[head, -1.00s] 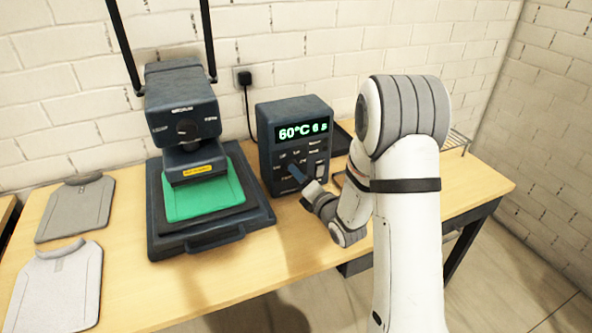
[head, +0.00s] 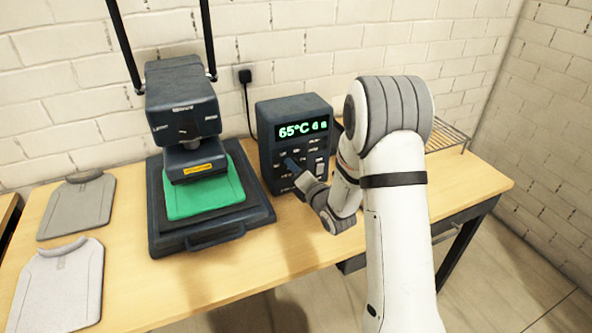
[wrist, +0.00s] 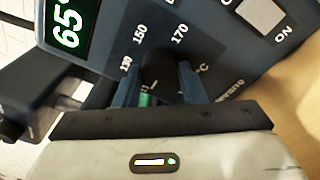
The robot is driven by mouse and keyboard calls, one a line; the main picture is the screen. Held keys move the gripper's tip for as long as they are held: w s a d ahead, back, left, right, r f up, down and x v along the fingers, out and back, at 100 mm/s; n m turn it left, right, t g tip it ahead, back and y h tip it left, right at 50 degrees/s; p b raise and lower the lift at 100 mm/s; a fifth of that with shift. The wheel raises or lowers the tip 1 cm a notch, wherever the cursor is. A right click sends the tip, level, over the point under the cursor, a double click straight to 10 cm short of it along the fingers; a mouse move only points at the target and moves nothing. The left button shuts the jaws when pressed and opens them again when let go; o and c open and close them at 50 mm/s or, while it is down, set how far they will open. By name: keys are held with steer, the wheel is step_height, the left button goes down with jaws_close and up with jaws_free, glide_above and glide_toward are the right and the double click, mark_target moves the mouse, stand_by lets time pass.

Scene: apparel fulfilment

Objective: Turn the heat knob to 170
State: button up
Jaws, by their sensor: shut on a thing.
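The dark blue control box (head: 265,150) stands on the table, its lit display (head: 303,129) reading 65°C and a smaller figure. In the wrist view the display (wrist: 68,22) shows 65, and the dial marks 130, 150 and 170 (wrist: 180,34) are printed around the dark heat knob (wrist: 158,68). My gripper (wrist: 160,78) is shut on the heat knob, one blue finger on each side. The knob's pointer is hard to make out. In the head view my gripper (head: 293,166) is at the lower front of the box and hides the knob.
A heat press (head: 185,110) with a green piece (head: 205,196) on its lower plate stands left of the box. Two grey garment-shaped pieces (head: 76,205) lie at the left. A wire rack (head: 448,136) is behind my arm. The front table strip is bare.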

steer(key=shift+c, duration=1)
steer(key=shift+f+b, duration=0.15)
steer(key=shift+b, duration=0.4)
steer(key=shift+s+a+n+t+h+b, duration=0.15)
steer(key=shift+n+h+b, duration=0.45)
steer(key=shift+n+b, duration=4.35)
steer(key=shift+w+n+t+h+b, duration=0.1)
steer(key=shift+n+t+h+b, duration=0.35)
steer(key=shift+n+b, duration=4.45)
steer(key=shift+s+a+n+h+b, duration=0.1)
steer(key=shift+n+h+b, duration=0.65)
steer(key=shift+n+b, duration=4.2)
steer(key=n+p, duration=0.3)
steer(key=p, duration=0.1)
steer(key=shift+n, duration=0.4)
